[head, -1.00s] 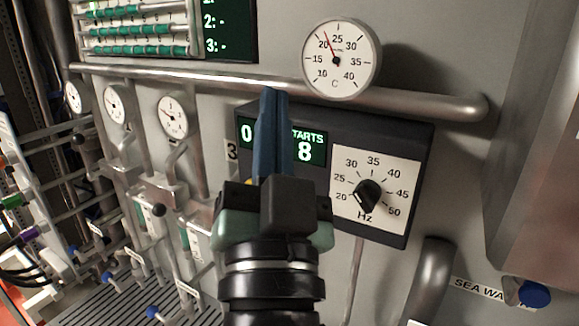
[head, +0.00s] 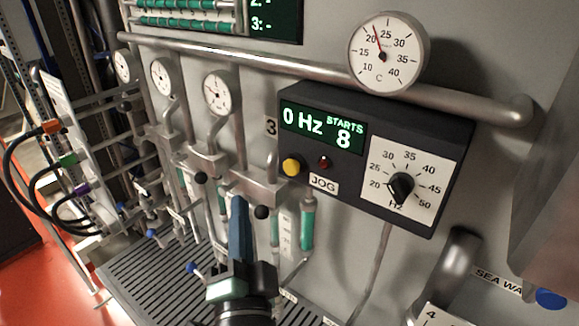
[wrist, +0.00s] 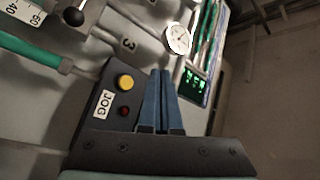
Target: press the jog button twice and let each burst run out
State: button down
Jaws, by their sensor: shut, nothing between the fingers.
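The yellow jog button (head: 292,167) sits on the dark control box (head: 340,199), beside a small red lamp or button (head: 324,162) and above the JOG label (head: 323,184). The box display (head: 322,130) reads 0 Hz and STARTS 8. In the wrist view the yellow button (wrist: 125,82) is left of my fingers and uncovered. My gripper (head: 238,203) has blue fingers pressed together and empty. In the head view it is below and left of the button, apart from it.
A black Hz dial (head: 401,187) is on the box's right side. A thermometer (head: 387,52) and a pipe (head: 300,70) are above it. Several gauges, valves and green-filled tubes (head: 307,222) are left and below. A slatted grate (head: 165,275) lies lower left.

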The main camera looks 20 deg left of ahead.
jog(key=w+b, duration=0.1)
jog(key=b, duration=0.4)
send_near(285, 163)
jog(key=shift+w+a+r, duration=0.25)
jog(key=shift+w+a, duration=0.3)
jog(key=shift+w, duration=0.15)
jog(key=shift+w+a+r, duration=0.25)
jog(key=shift+w+a, duration=0.35)
jog(key=shift+w, duration=0.1)
jog(key=shift+w+a+r, duration=0.2)
jog(key=shift+w+a, duration=0.35)
jog(key=shift+w, duration=0.15)
jog(key=shift+w+d+b, duration=0.15)
jog(key=shift+w+b, duration=0.2)
jog(key=shift+w, duration=0.05)
jog(key=shift+w+d+b, duration=0.2)
jog(key=shift+w+b, duration=0.1)
jog(key=shift+w, duration=0.2)
dwell(0.7)
dwell(0.4)
jog(key=shift+s+a+p, duration=0.15)
jog(key=shift+s+p, duration=0.1)
jog(key=shift+s, duration=0.25)
jog(key=shift+s+a+p, duration=0.15)
jog(key=shift+s+p, duration=0.1)
jog(key=shift+s, duration=0.2)
jog(key=shift+a, duration=0.1)
